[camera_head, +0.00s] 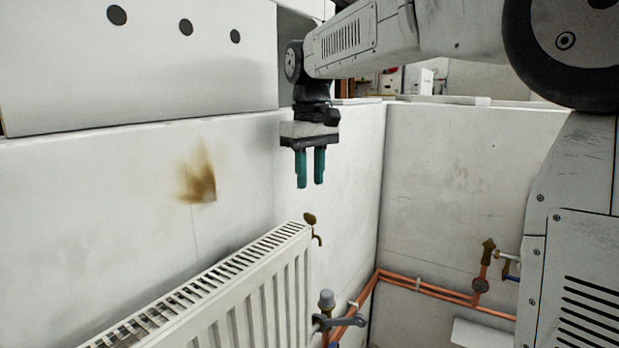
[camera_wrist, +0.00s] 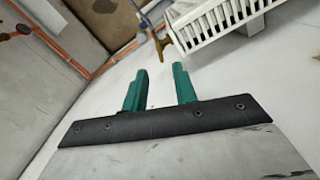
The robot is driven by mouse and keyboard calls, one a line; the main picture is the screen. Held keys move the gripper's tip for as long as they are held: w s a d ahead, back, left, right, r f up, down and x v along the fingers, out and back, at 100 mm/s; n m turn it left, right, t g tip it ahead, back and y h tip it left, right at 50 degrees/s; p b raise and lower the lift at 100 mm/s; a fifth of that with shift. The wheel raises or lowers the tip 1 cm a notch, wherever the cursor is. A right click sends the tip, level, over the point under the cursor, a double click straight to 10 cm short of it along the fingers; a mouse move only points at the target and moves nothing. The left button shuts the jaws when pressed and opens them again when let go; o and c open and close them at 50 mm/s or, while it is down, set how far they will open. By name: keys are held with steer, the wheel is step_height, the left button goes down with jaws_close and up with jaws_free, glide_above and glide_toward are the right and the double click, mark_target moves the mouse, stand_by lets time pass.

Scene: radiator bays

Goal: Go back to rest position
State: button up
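My gripper (camera_head: 310,183) hangs fingers down from my arm, in front of the white wall and above the far end of the radiator. Its two green fingers are apart with nothing between them. The wrist view shows the same empty gap between the fingers (camera_wrist: 160,68). The white radiator (camera_head: 270,291) stands along the left wall, and its end also shows at the top of the wrist view (camera_wrist: 222,22). A brass fitting (camera_head: 311,219) is at its top far corner, below my gripper and clear of the fingers.
A grey-capped valve (camera_head: 327,300) stands by the radiator's end. Copper pipes (camera_head: 425,288) run low along the right wall to a brass valve with a blue handle (camera_head: 488,247). A brown stain (camera_head: 198,180) marks the left wall. Open air surrounds my gripper.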

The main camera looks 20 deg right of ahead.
steer(key=shift+w, duration=0.1)
steer(key=s+d+f+m, duration=0.1)
steer(key=s+f, duration=0.4)
steer(key=s, duration=0.5)
steer(key=s+d+f+m+t, duration=0.1)
steer(key=s+f, duration=0.3)
steer(key=s, duration=0.6)
steer(key=s+f+m, duration=0.1)
steer(key=s+f, duration=0.4)
steer(key=s, duration=0.5)
steer(key=shift+d+f, duration=0.35)
steer(key=shift+d, duration=0.05)
